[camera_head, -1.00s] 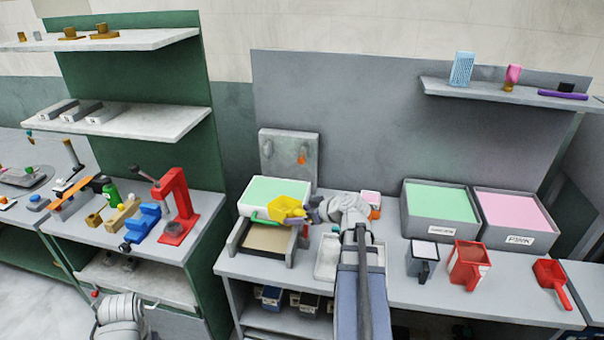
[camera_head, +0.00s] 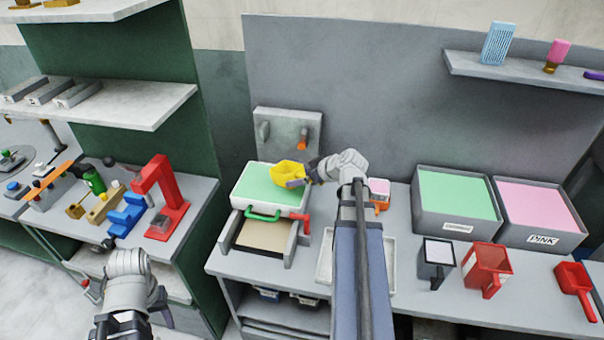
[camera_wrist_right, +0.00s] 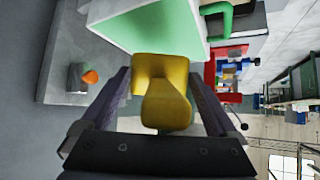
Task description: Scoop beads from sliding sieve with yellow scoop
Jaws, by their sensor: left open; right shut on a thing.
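The sliding sieve (camera_head: 248,207) is a white box with a green bead surface (camera_head: 265,183) and a green front handle (camera_head: 263,214), sitting at the back of a grey frame. My right gripper (camera_head: 305,175) is shut on the yellow scoop (camera_head: 284,172), which appears at the sieve's right back part. In the right wrist view the scoop (camera_wrist_right: 160,85) lies between the fingers of the gripper (camera_wrist_right: 160,100), overlapping the sieve's edge (camera_wrist_right: 165,45). Whether it touches the beads I cannot tell. My left gripper (camera_head: 160,303) is open and empty, low at the left, away from the sieve.
A tan bed (camera_head: 262,237) shows in front of the sieve. A white tray (camera_head: 325,252) lies to the right, partly behind my right arm. Bins of green (camera_head: 455,228) and pink (camera_head: 540,238) stand further right. A red press (camera_head: 163,200) stands left, across a gap.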

